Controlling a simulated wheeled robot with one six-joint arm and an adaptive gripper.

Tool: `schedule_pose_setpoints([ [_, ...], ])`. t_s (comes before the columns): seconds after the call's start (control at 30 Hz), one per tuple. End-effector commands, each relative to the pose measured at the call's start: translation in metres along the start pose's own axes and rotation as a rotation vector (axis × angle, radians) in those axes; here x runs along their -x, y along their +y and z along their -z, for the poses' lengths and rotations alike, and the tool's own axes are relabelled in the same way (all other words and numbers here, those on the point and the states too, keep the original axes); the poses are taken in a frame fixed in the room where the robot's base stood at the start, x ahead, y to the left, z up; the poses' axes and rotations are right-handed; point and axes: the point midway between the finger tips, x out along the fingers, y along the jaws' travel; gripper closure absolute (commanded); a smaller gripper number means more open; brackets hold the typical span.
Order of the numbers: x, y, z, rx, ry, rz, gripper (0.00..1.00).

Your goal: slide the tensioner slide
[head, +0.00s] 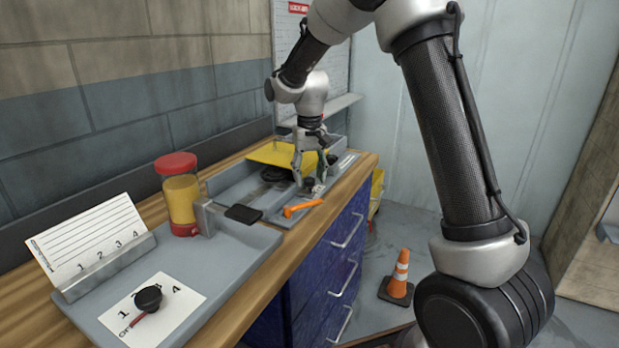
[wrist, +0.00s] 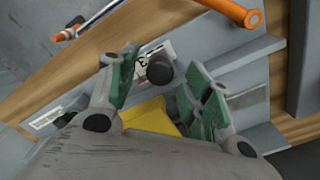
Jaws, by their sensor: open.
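A short dark knob (wrist: 160,70), which looks like the grip of the tensioner slide, stands by a white scale label (wrist: 143,62) with a 3 on it. In the head view the dark knob (head: 308,184) is at the front edge of the grey unit with the yellow cover. My gripper (head: 311,178) is over it, pointing down. In the wrist view my gripper (wrist: 158,63) is open, with one green-padded finger on each side of the knob. I cannot tell whether either finger touches it. The slide's track is mostly hidden by the fingers.
An orange handle (head: 303,207) lies close to my gripper, also in the wrist view (wrist: 235,12). A yellow cover (head: 275,154) is behind. A red-lidded jar (head: 178,190), a black paddle (head: 243,214) and a rotary knob (head: 148,299) stand left. A cone (head: 400,275) is on the floor.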

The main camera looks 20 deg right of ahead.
Motion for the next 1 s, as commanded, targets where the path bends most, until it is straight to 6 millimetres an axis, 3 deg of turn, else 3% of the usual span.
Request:
schedule_pose_setpoints([
  [0.3,0.071,0.000,0.001,0.000,0.005,0.001,0.50],
  [0.5,0.100,0.000,0.001,0.000,0.003,0.001,0.50],
  [1.0,0.108,-0.001,0.003,0.029,0.012,0.003,0.50],
])
